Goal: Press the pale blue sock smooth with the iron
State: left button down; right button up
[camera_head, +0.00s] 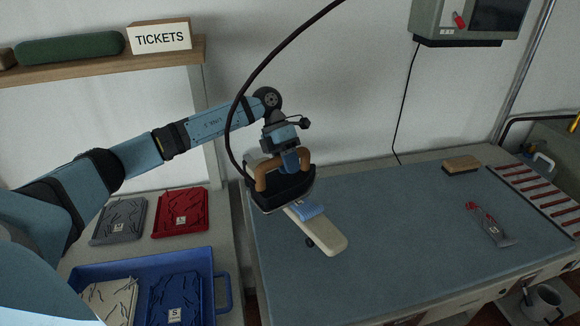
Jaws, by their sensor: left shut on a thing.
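My left gripper (290,160) is shut on the brown handle of the dark iron (284,194). The iron is over the far end of a small cream pressing board (329,240), and a cable rises from it. The pale blue sock (308,211) lies on the board, partly hidden under the iron's front edge. I cannot tell whether the iron's sole touches the sock. My right gripper is not in view.
The blue-grey table (390,265) is mostly clear. A blue crate (213,290) and folded red (181,212) and grey (119,221) garments are at left.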

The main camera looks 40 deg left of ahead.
pick_arm(q)
jog(key=shift+w+a+r, duration=0.1)
jog(key=shift+a, duration=0.2)
jog(key=shift+w+a, duration=0.1)
jog(key=shift+a, duration=0.25)
jog(key=shift+w+a+b, duration=0.25)
jog(key=shift+a, duration=0.4)
jog(key=shift+w+a+b, duration=0.2)
jog(key=shift+a+b, duration=0.05)
jog(key=shift+a, duration=0.35)
dwell(0.4)
jog(key=shift+r+p, duration=0.45)
jog(key=shift+r, duration=0.2)
notch_tip(320, 180, up, 5)
jog(key=p, duration=0.2)
jog(key=shift+f+p, duration=0.1)
jog(key=shift+p, duration=0.2)
jog(key=shift+f, duration=0.1)
